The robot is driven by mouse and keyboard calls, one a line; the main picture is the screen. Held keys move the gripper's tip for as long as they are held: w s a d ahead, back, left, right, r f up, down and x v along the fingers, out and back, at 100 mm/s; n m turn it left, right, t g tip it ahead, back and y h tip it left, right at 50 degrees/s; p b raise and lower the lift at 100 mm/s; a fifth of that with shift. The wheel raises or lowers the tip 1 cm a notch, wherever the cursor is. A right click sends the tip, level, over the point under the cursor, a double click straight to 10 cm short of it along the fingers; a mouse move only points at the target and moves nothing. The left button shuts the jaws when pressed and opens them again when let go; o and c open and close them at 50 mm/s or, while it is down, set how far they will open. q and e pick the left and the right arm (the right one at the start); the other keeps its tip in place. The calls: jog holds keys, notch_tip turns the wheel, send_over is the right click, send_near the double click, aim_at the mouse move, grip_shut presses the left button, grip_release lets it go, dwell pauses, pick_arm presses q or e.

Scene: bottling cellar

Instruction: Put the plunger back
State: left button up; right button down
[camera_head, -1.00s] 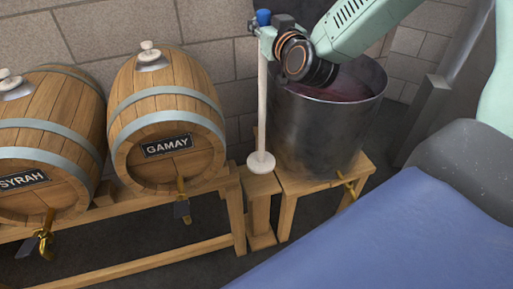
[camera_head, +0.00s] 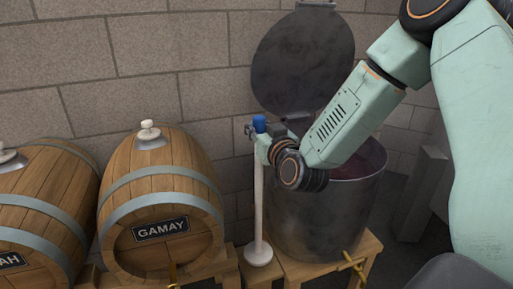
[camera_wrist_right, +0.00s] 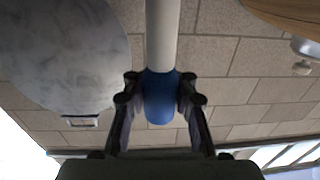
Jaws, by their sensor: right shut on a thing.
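The plunger is a pale rod (camera_head: 258,200) with a blue grip (camera_head: 260,124) at the top and a round white disc (camera_head: 258,255) at the bottom. My right gripper (camera_head: 257,135) is shut on it at the blue grip. In the right wrist view, the blue grip (camera_wrist_right: 160,98) sits between both fingers. The plunger hangs upright in front of the left side of the steel vat (camera_head: 320,215). Its disc is over the wooden stand between the barrel and the vat; I cannot tell if they touch. My left gripper is out of view.
The vat's lid (camera_head: 303,62) stands open at the back, and dark red liquid (camera_head: 362,162) shows inside. The Gamay barrel (camera_head: 160,205) lies left of the plunger, with another barrel (camera_head: 38,215) farther left. A brass tap (camera_head: 352,262) sticks out from the vat's front.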

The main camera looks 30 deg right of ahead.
jog(key=shift+s+a+f+b, duration=0.15)
jog(key=shift+f+b, duration=0.2)
jog(key=shift+f, duration=0.25)
jog(key=shift+s+f+b, duration=0.1)
jog(key=shift+f+b, duration=0.2)
jog(key=shift+f, duration=0.3)
jog(key=shift+w+f, duration=0.1)
jog(key=shift+f, duration=0.45)
jog(key=c, duration=1.3)
grip_release()
jog(key=shift+w+f, duration=0.15)
jog(key=shift+f, duration=0.05)
jog(key=shift+o, duration=1.2)
jog(key=shift+r, duration=0.1)
